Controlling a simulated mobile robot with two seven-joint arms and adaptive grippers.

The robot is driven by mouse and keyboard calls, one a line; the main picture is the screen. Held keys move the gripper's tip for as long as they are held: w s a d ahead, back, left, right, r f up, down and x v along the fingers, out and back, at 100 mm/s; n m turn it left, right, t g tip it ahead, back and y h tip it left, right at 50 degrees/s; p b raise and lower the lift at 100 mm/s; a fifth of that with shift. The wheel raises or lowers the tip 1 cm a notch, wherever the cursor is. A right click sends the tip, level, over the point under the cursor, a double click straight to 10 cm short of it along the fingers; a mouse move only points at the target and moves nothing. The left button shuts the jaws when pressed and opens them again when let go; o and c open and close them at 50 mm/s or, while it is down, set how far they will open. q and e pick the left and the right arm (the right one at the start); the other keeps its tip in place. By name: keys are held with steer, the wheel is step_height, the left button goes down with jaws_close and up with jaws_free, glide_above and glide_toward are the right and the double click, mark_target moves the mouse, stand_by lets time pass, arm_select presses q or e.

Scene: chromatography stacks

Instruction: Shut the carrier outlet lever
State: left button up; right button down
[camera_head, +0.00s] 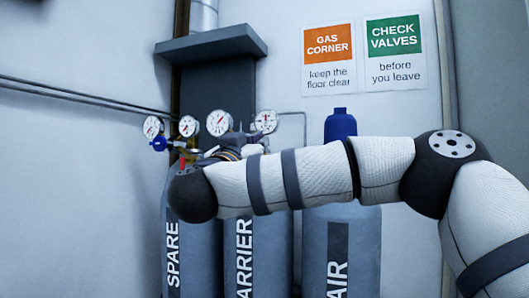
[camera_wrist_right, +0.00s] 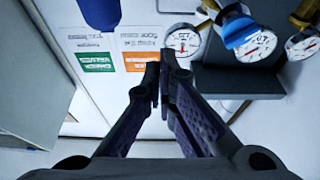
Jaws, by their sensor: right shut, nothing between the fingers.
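The carrier cylinder (camera_head: 262,250) stands in the middle, between the spare cylinder (camera_head: 190,250) and the air cylinder (camera_head: 370,245). Its two gauges (camera_head: 219,122) show above my right arm, with some brass fittings. I cannot make out the carrier outlet lever; my arm covers the area below the gauges. My right gripper (camera_wrist_right: 160,75) is shut and empty in the wrist view, its tips close to a white gauge (camera_wrist_right: 183,41) but seemingly apart from it. My left gripper is not in view.
A blue knob (camera_head: 158,143) and a small red part (camera_head: 182,162) are at the spare regulator. Another blue knob (camera_wrist_right: 239,31) is right of my fingers in the wrist view. The dark bracket (camera_head: 217,80) and pipes (camera_head: 75,92) are on the wall. The air cylinder has a blue cap (camera_head: 340,125).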

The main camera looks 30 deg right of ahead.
steer(key=w+d, duration=0.6)
steer(key=d, duration=0.1)
steer(key=shift+f, duration=0.4)
steer(key=shift+w, duration=0.1)
